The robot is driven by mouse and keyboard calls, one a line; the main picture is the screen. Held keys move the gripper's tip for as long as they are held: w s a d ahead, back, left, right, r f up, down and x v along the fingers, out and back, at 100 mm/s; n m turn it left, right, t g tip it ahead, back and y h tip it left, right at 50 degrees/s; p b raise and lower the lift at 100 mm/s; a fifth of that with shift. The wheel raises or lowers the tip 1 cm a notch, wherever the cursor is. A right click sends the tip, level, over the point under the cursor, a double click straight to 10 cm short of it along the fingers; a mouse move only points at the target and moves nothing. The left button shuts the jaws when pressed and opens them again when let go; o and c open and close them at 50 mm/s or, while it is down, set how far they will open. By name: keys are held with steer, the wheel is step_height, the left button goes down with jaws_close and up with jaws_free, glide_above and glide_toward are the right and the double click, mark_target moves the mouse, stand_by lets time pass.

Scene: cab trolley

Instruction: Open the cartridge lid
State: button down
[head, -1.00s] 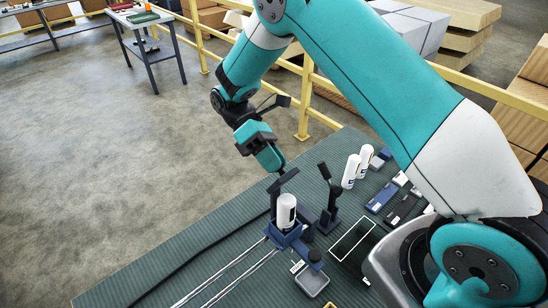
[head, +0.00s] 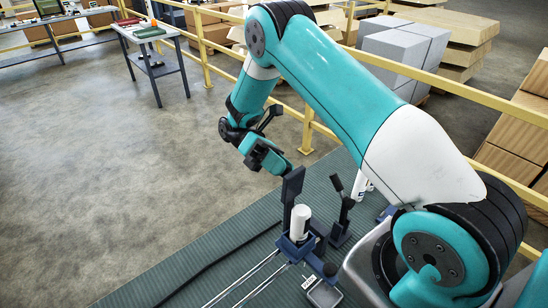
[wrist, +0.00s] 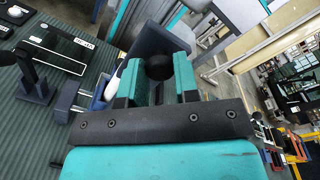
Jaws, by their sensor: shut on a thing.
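The cartridge lid is a dark flat panel (head: 293,186) standing roughly upright at the back of the blue cradle (head: 290,246) in the head view. A white cartridge (head: 300,222) stands upright in the cradle in front of it. My gripper (head: 284,168) is at the lid's upper edge, on its far side. In the wrist view the lid (wrist: 160,42) shows as a dark blue panel. My gripper's teal fingers (wrist: 157,80) stand either side of a dark round knob (wrist: 158,66) on it and are shut on that knob. The fingers partly hide the knob and the cartridge.
A black upright lever (head: 343,212) stands right of the cradle. Two metal rails (head: 245,280) run from the cradle toward the lower left. A small grey tray (head: 324,293) lies in front. A yellow railing (head: 306,130) is behind the green ribbed top.

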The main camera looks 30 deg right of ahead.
steer(key=w+g+p, duration=0.1)
steer(key=p, duration=0.5)
steer(key=shift+a, duration=0.1)
steer(key=shift+s+f+g+p, duration=0.1)
steer(key=shift+f+g+p, duration=0.2)
steer(key=shift+p, duration=0.5)
steer(key=c, duration=0.8)
jaws_free()
steer(key=shift+s, duration=0.1)
steer(key=shift+c, duration=0.2)
steer(key=shift+f+b, duration=0.25)
steer(key=shift+b, duration=1.15)
steer(key=t+b, duration=0.1)
steer(key=b, duration=0.3)
steer(key=shift+r, duration=0.1)
